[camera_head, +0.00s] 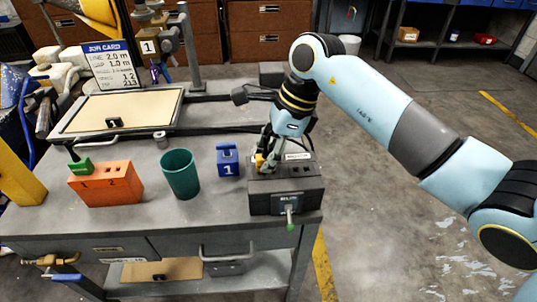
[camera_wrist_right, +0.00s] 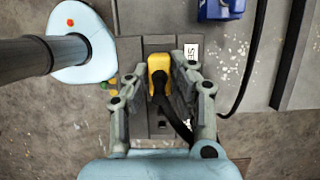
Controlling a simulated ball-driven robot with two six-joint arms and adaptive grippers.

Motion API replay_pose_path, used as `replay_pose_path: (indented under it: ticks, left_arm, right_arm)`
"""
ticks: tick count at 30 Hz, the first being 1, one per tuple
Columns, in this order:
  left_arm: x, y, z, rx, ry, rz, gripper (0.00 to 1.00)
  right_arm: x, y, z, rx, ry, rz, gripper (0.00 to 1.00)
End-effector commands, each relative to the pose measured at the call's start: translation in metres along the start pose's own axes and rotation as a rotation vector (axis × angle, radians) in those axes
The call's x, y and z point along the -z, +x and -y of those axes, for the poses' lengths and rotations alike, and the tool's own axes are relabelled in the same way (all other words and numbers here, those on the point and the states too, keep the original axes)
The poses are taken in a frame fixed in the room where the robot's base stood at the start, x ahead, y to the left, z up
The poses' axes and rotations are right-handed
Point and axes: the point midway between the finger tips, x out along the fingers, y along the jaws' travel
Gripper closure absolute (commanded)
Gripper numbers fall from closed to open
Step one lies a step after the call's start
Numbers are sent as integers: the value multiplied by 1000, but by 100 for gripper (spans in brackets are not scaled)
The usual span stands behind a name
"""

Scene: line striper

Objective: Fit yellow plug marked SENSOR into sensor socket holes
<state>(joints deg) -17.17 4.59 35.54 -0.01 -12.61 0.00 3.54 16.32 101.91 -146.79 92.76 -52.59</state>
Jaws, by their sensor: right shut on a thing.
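The yellow plug (camera_wrist_right: 158,64) with its black cable is between the fingers of my right gripper (camera_wrist_right: 160,80) in the right wrist view. My right gripper (camera_head: 268,165) is shut on it, over the left part of the dark grey socket box (camera_head: 287,200) in the head view. A white label, partly readable, lies beside the plug on the box (camera_wrist_right: 191,51). The fingers and plug hide the holes below, so I cannot tell whether the plug is in them. My left gripper is not in view.
A blue block marked 1 (camera_head: 228,160), a green cup (camera_head: 180,174) and an orange block (camera_head: 106,184) with a green piece stand left of the box. A job card (camera_head: 113,66) stands at the back left. The bench's right edge is close to the box.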

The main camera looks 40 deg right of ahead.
Motion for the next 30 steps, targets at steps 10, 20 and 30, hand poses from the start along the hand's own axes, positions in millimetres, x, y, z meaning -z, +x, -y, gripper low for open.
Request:
replay_pose_path:
  ticks: [10,20,30]
  left_arm:
    - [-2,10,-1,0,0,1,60]
    - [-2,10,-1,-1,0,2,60]
    - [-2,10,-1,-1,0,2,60]
  right_arm:
    - [3,9,0,0,0,0,100]
    - [4,10,0,0,0,0,52]
    - [4,10,0,0,0,0,36]
